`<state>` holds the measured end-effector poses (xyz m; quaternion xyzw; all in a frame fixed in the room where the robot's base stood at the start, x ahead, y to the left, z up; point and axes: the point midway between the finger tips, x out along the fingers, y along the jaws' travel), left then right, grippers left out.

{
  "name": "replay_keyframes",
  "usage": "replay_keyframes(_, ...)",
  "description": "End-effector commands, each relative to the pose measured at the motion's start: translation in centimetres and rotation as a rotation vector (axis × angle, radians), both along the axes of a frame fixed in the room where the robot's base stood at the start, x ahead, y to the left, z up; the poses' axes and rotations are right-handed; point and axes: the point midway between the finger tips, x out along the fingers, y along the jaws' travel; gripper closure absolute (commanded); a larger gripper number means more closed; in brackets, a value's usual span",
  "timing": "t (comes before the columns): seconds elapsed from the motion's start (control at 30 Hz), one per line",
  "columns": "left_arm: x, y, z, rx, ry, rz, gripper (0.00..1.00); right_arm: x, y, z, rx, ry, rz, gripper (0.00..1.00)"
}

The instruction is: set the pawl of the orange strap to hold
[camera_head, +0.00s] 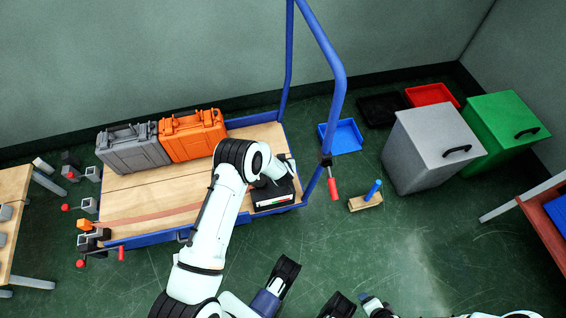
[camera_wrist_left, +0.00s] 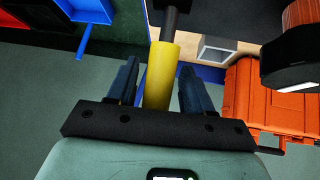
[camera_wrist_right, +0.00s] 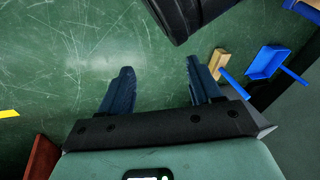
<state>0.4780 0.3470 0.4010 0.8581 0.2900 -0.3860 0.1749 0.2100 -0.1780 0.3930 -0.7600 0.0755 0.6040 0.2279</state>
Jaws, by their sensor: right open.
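I cannot make out a strap or pawl there. In the left wrist view a yellow handle (camera_wrist_left: 159,75) on a dark shaft runs between the fingers of my left gripper (camera_wrist_left: 158,82). I cannot tell whether they touch it. In the head view my left arm reaches over the cart's right end, and its fingers are hidden. My right gripper (camera_wrist_right: 160,88) is open and empty above the green floor.
The cart deck (camera_head: 150,195) carries a grey case (camera_head: 133,150), an orange case (camera_head: 193,137) and a black item (camera_head: 273,195). A blue frame (camera_head: 339,80) rises at its right.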

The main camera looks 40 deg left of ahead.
Motion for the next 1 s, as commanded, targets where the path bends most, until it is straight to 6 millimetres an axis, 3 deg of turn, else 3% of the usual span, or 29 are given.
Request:
replay_keyframes(0.27, -0.2, -0.4, 0.7, -0.001, -0.002, -0.003, 0.49, -0.1, 0.1, 0.4, 0.003, 0.002, 0.002, 0.36)
replay_keyframes(0.43, -1.7, -1.5, 3.2, -0.001, -0.003, -0.005, 0.49, -0.8, 0.9, 2.0, 0.018, 0.013, 0.016, 0.36)
replay_keyframes(0.7, -5.0, -3.6, 7.8, -0.001, -0.002, -0.004, 0.49, -4.0, 2.5, 4.1, 0.060, 0.099, 0.050, 0.36)
replay_keyframes(1.0, -7.0, -4.8, 10.2, -0.001, -0.001, -0.001, 0.49, -5.7, 3.3, 5.1, 0.081, 0.143, 0.067, 0.36)
